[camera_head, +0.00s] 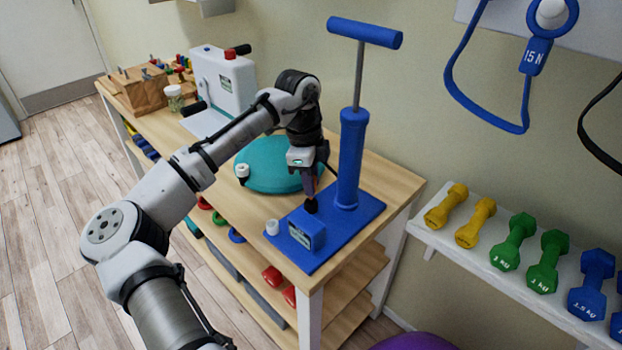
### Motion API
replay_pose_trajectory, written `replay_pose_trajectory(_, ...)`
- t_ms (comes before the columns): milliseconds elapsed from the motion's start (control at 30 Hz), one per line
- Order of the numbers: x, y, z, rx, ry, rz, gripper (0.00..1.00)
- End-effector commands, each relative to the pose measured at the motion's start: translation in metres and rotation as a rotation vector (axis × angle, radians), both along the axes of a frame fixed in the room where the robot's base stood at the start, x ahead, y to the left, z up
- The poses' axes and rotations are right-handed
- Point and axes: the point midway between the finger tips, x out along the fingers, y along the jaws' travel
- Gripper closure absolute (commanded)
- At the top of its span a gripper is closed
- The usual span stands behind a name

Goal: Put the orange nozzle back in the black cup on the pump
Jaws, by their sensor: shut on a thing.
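The blue pump (350,160) stands upright on its flat blue base (347,227) at the front right corner of the wooden table. A small black cup (311,207) sits on the base, left of the pump's cylinder and behind a blue block with a label. My gripper (310,196) points down right over the black cup, with its fingers close together. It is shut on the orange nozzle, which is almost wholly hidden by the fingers. I cannot tell whether the nozzle's tip is inside the cup or just above it.
The labelled blue block (307,231) and a small white cylinder (272,227) are close to my gripper. A teal disc (268,166) lies behind it, with a white piece (243,172) at its left. Dumbbells (513,241) fill a white shelf at the right.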

Motion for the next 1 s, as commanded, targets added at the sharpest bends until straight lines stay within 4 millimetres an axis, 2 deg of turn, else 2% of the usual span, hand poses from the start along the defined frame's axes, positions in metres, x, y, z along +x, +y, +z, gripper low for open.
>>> replay_pose_trajectory(1000, 0.000, 0.000, -0.018, -0.001, 0.000, -0.001, 1.00)
